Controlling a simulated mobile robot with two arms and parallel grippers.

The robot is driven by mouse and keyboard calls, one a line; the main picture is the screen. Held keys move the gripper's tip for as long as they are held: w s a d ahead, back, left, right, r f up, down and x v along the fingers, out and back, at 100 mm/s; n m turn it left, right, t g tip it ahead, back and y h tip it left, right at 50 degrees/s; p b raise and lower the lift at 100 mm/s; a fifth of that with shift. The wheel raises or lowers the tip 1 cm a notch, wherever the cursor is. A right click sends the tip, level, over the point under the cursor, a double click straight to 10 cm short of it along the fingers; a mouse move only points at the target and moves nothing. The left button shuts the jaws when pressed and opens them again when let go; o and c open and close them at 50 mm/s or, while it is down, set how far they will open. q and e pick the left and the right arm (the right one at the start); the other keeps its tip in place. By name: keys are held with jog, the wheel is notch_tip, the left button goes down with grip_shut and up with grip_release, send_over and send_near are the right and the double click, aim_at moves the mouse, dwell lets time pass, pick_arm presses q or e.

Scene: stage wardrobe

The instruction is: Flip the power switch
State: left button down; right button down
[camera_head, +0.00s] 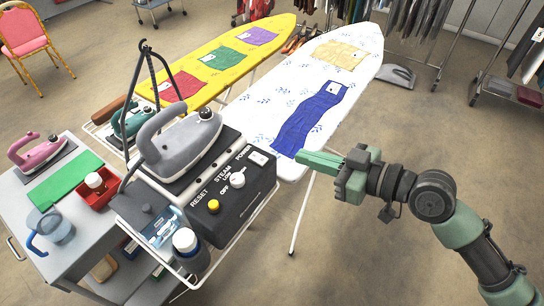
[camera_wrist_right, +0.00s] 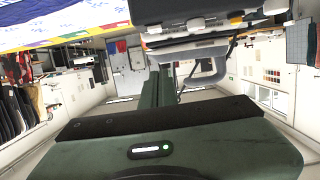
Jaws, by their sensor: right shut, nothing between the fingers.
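The power switch (camera_head: 258,158) is a small white rocker on the upper right of the black steam station's sloped front panel (camera_head: 222,207), beside the word POWER. A white knob (camera_head: 237,179) and a yellow reset button (camera_head: 213,206) sit along the same panel. My right gripper (camera_head: 301,156) is shut and empty, its green fingers pointing left toward the switch, with a gap between. In the right wrist view the shut fingers (camera_wrist_right: 155,92) point away from the camera. The station's dark underside and pale controls show at the top there. My left gripper is not in view.
A grey iron (camera_head: 180,140) rests on top of the station. A white ironing board (camera_head: 322,82) with a blue cloth lies behind my gripper, and a yellow board (camera_head: 215,62) stands beyond. A grey cart (camera_head: 75,255) stands at left. Floor at lower right is clear.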

jog(key=p, duration=0.4)
send_over(258, 159)
jog(key=s+d, duration=0.2)
jog(key=d, duration=0.1)
jog(key=f, duration=0.2)
notch_tip(258, 159, down, 4)
jog(key=shift+w+f+p, duration=0.1)
jog(key=shift+f+p, duration=0.15)
jog(key=shift+p, duration=0.05)
